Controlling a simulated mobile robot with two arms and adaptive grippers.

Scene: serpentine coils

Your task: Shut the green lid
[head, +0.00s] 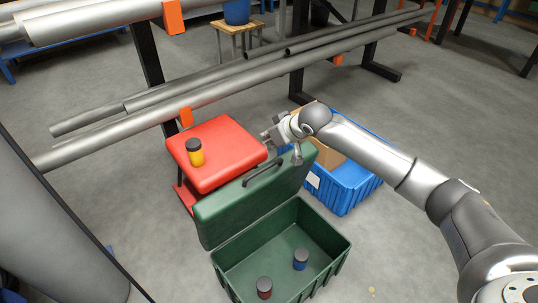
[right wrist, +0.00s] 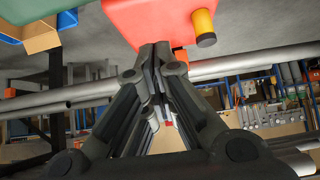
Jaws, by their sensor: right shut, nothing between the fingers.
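The green lid (head: 250,200) stands open, tilted up and back from its green box (head: 283,252). A green patch, likely the lid, also shows at the top left of the right wrist view (right wrist: 40,12). My right gripper (head: 271,136) is behind and above the lid's top edge, close to the red stool. In the right wrist view its fingers (right wrist: 156,48) are together with nothing between them. Whether it touches the lid cannot be told. My left gripper is out of view.
A red stool (head: 228,150) bearing a yellow jar (head: 195,152) stands behind the lid. A blue crate (head: 345,183) with a cardboard box (head: 328,157) is at the right. Pipes on a rack run behind.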

